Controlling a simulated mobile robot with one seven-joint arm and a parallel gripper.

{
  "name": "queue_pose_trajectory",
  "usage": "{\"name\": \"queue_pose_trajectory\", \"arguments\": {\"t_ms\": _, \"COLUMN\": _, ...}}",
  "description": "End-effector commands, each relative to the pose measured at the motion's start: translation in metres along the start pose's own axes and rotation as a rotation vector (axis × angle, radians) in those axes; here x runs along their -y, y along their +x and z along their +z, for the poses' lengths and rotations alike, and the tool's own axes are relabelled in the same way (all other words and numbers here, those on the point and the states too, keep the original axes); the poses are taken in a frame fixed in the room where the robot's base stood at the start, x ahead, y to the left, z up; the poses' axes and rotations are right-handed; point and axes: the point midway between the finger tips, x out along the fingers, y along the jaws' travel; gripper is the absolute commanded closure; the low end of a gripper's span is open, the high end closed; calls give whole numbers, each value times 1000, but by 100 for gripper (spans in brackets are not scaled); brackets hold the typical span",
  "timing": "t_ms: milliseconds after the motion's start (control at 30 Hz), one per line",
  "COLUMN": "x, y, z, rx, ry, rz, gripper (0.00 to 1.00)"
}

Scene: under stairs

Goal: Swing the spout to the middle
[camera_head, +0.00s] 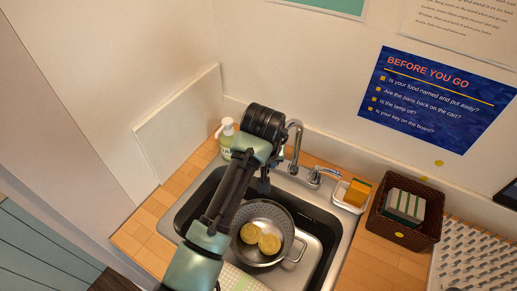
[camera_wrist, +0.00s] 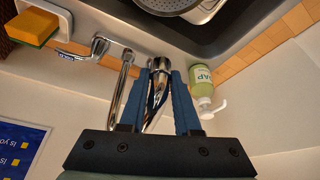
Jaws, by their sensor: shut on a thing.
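The chrome tap stands behind the sink, and its tall curved spout (camera_head: 296,135) shows in the head view just right of my wrist. In the wrist view the spout's upright pipe (camera_wrist: 122,85) is left of my fingers, and its outlet end (camera_wrist: 161,66) is between them. My gripper (camera_wrist: 163,78) is shut on the spout near that end; it also shows in the head view (camera_head: 264,186), over the back left of the sink. The chrome lever handle (camera_head: 322,173) is to the right of the spout. My wrist hides part of the outlet in the head view.
The sink (camera_head: 337,240) holds a colander (camera_head: 281,217) with yellow round pieces. A soap bottle (camera_head: 227,135) stands close at the left, a sponge (camera_head: 357,191) in a dish at the right. A dark basket (camera_head: 431,210) is farther right. The wall is close behind.

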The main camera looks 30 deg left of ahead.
Motion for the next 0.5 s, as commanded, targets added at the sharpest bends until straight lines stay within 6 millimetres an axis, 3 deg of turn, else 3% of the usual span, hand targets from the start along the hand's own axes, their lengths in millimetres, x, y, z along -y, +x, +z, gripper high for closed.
{"name": "queue_pose_trajectory", "arguments": {"t_ms": 500, "x": -24, "y": -5, "z": 11, "rx": -1, "ry": -33, "rz": -12, "gripper": 100}}
